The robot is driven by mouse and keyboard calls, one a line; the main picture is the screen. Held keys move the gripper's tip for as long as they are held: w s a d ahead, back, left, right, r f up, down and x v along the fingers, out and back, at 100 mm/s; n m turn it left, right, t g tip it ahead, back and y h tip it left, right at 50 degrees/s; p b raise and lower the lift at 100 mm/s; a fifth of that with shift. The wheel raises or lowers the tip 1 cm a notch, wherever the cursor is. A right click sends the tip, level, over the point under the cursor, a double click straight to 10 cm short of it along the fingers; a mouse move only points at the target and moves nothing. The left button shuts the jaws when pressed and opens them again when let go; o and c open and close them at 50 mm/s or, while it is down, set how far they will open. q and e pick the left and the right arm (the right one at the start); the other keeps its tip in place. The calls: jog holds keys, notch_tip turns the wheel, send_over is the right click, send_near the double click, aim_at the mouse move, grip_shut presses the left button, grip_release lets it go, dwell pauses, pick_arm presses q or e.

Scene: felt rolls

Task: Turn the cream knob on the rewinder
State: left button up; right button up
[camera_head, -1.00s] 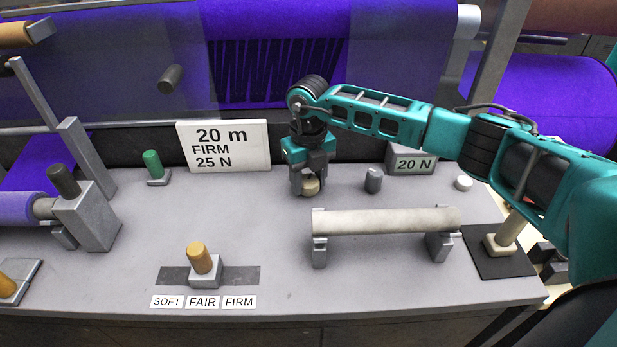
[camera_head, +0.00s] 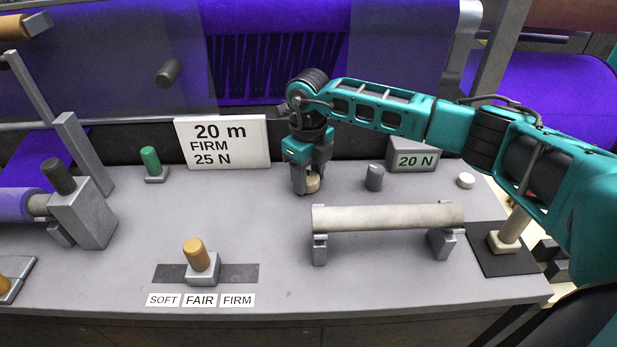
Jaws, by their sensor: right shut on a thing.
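The cream knob (camera_head: 313,184) is a small round knob on the grey bench top of the rewinder (camera_head: 120,270). My right gripper (camera_head: 307,182) reaches down to it from above and is shut on it. The gripper's fingers hide part of the knob. A small grey pointer or peg (camera_head: 374,178) stands to the right of the knob, in front of a grey box with a 20 N display (camera_head: 412,160). My left gripper is not in view.
A sign reading 20 m, FIRM, 25 N (camera_head: 222,143) stands behind. A pale tube (camera_head: 385,217) lies on two grey supports in front of the knob. A green peg (camera_head: 151,162) and an orange-topped slider (camera_head: 197,256) above SOFT, FAIR, FIRM labels stand left.

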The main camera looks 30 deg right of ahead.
aim_at(309, 177)
jog(key=shift+n+b, duration=0.6)
jog(key=shift+n, duration=1.3)
jog(key=o, duration=1)
jog(key=shift+o, duration=0.2)
notch_tip(309, 177, up, 13)
jog(key=shift+f, duration=0.1)
